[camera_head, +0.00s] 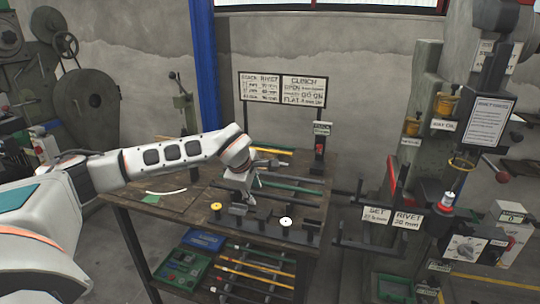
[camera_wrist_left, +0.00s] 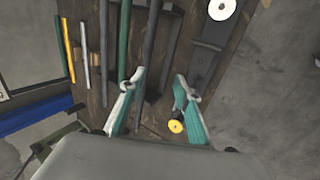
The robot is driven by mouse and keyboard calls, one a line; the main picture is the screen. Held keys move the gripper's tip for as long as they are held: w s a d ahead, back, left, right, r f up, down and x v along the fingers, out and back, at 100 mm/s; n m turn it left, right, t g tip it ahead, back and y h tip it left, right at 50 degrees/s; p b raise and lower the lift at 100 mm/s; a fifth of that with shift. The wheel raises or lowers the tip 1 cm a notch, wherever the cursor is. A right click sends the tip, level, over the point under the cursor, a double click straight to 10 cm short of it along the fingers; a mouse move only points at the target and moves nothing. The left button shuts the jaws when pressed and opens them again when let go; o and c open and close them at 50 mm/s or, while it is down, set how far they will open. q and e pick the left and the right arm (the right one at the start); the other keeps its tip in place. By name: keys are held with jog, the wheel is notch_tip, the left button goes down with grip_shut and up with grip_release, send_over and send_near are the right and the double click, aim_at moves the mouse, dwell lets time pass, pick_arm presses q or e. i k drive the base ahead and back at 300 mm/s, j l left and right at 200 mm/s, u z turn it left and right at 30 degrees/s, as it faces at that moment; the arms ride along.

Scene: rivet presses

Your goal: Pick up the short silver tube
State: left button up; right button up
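A short, thin silver tube (camera_wrist_left: 85,58) lies on the workbench (camera_head: 150,212) in the left wrist view, beside a yellow tube (camera_wrist_left: 66,50). My right gripper is not in view.
Green and dark long rods (camera_wrist_left: 123,40) lie between the silver tube and the fingers. A black fixture with a yellow disc (camera_wrist_left: 176,126) stands close to the right finger. A white disc (camera_head: 285,222) sits further right. A rivet press (camera_head: 430,190) stands at right.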

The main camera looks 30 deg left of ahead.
aim_at(281, 164)
jog(key=i+j, duration=0.15)
jog(key=i, duration=0.3)
jog(key=i+j, duration=0.15)
jog(key=i, duration=0.3)
